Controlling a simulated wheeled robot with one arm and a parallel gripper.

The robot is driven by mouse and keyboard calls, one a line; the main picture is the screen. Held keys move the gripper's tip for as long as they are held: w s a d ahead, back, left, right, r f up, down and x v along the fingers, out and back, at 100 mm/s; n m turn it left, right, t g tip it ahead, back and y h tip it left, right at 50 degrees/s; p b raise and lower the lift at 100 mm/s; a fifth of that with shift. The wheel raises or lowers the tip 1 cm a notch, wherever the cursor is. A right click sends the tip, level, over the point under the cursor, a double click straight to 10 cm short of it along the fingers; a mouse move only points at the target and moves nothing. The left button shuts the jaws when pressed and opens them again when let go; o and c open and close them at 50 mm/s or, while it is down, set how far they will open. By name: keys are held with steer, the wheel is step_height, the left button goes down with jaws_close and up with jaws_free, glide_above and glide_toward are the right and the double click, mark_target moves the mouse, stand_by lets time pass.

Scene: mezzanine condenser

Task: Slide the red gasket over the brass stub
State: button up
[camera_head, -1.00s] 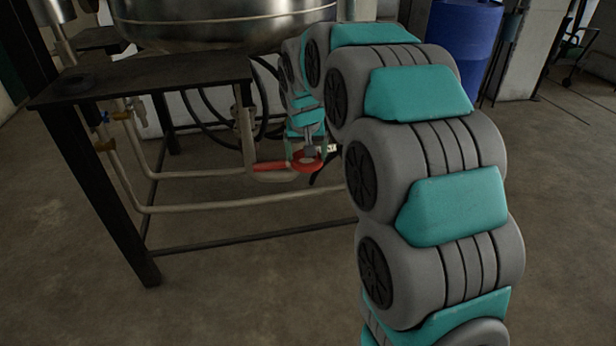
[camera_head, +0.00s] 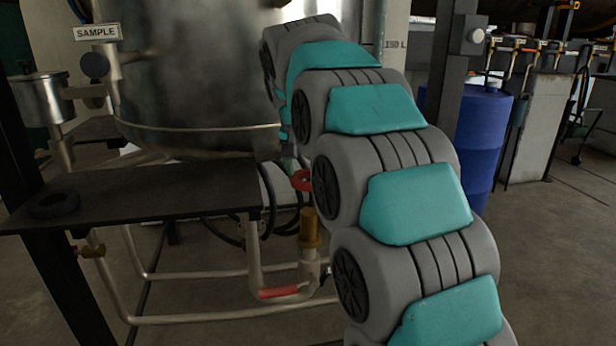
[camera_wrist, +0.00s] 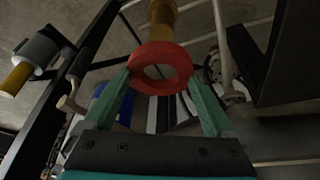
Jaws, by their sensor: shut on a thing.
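The red gasket (camera_wrist: 160,90) is a flat ring held between the two teal fingers of my gripper (camera_wrist: 159,76). In the head view the gasket (camera_head: 301,180) shows partly beside my arm, which hides most of the gripper. The brass stub (camera_head: 309,228) stands upright on a pipe end below the gasket, with a visible gap between them. In the wrist view the stub (camera_wrist: 163,15) shows beyond the ring's upper edge, outside its hole. The gasket is apart from the stub.
A dark table (camera_head: 140,192) with a black ring (camera_head: 54,204) stands left of the stub. A large steel vessel (camera_head: 190,90) is behind it. Pale pipes, one with a red sleeve (camera_head: 279,292), run below. A blue drum (camera_head: 484,135) stands right.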

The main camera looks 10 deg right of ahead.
steer(key=shift+s, duration=0.1)
steer(key=b, duration=0.3)
glide_above(308, 228)
steer(key=w, duration=0.1)
steer(key=shift+w+d+f, duration=0.1)
steer(key=shift+d+f, duration=0.05)
steer(key=shift+f, duration=2.15)
steer(key=shift+f+b, duration=0.3)
steer(key=shift+f, duration=0.3)
steer(key=shift+f+b, duration=2.5)
steer(key=shift+f, duration=2.05)
steer(key=o, duration=1)
steer(key=shift+r, duration=0.15)
